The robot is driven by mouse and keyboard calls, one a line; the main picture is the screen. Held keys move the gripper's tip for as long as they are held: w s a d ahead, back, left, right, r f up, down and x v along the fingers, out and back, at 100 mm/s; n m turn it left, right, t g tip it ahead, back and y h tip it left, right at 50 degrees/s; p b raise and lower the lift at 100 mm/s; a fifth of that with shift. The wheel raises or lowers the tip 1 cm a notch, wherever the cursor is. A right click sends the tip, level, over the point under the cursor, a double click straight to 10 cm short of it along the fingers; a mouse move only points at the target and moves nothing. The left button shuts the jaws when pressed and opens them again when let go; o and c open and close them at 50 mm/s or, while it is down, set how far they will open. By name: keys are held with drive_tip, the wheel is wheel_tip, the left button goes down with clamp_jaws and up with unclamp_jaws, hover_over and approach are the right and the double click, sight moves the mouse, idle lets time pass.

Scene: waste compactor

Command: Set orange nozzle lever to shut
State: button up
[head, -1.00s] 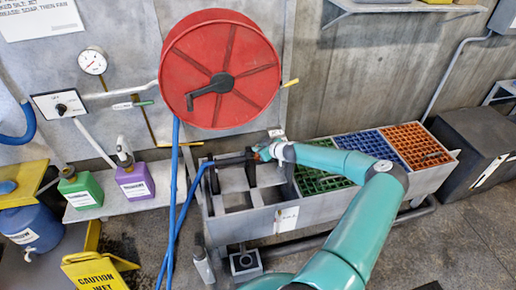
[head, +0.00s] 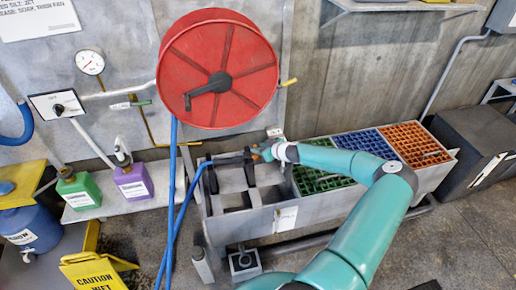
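A dark nozzle (head: 228,160) on the blue hose lies across two black upright brackets over the grey trough. A small orange-red spot (head: 256,153) shows at the nozzle's right end; it may be the orange lever, but it is too small to tell its position. My gripper (head: 264,153) reaches in from the right and is right at this end. The fingers are tiny and partly merged with the nozzle end, so I cannot tell whether they are open, touching or shut on the lever.
A red hose reel (head: 218,70) hangs above the nozzle. The grey trough (head: 335,203) holds green, blue and orange grates at right. Green (head: 80,191) and purple (head: 133,182) bottles stand on a left shelf. A yellow caution sign (head: 92,274) stands at front left.

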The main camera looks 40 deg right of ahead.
drive_tip(key=v, duration=1.1)
drive_tip(key=shift+s+r, duration=0.15)
drive_tip(key=shift+s, duration=0.05)
drive_tip(key=shift+d, duration=0.1)
drive_tip(key=shift+c, duration=0.2)
